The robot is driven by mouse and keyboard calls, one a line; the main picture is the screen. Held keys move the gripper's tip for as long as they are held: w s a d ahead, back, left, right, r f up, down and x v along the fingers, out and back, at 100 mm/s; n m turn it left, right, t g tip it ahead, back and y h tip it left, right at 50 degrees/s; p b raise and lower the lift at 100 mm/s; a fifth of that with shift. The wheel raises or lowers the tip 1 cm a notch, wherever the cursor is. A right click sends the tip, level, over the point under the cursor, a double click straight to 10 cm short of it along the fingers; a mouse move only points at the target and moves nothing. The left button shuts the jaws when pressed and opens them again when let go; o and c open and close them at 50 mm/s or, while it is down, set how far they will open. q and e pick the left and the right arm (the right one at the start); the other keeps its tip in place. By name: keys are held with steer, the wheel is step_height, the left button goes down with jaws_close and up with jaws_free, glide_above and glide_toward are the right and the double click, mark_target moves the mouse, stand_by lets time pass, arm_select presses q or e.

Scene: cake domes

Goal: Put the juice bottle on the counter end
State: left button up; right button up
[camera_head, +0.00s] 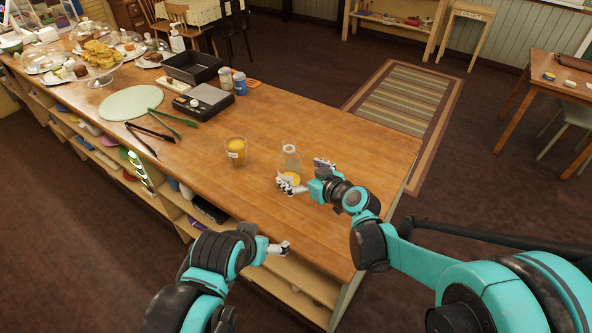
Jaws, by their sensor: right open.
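The juice bottle (290,159) is clear, with a narrow neck and orange juice low inside. It stands upright on the wooden counter (345,137), near its right end. My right gripper (304,174) is open right by the bottle, one finger in front of its lower part and the other to its right. I cannot tell whether it touches the bottle. My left gripper (282,248) is low by the counter's front edge, apart from the bottle; its finger opening is not clear.
A glass of orange juice (236,151) stands left of the bottle. Tongs (150,131), a round green board (131,102), a scale (203,100), a black tray (192,67) and jars (239,82) lie further left. The counter's right end is bare. Shelves run below its front.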

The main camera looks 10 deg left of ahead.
mark_target(297, 170)
steer(key=shift+v, duration=1.45)
steer(key=shift+d, duration=0.2)
steer(key=s+d+f+m+g+h, duration=0.1)
steer(key=s+d+m+h, duration=0.4)
steer(key=s+d, duration=0.5)
steer(key=s+d+f+m+g+h, duration=0.1)
steer(key=s+d+m+h, duration=0.3)
steer(key=s+d, duration=0.7)
steer(key=d+h, duration=0.1)
steer(key=d, duration=0.7)
steer(key=shift+d+m, duration=0.3)
steer(key=shift+m, duration=0.1)
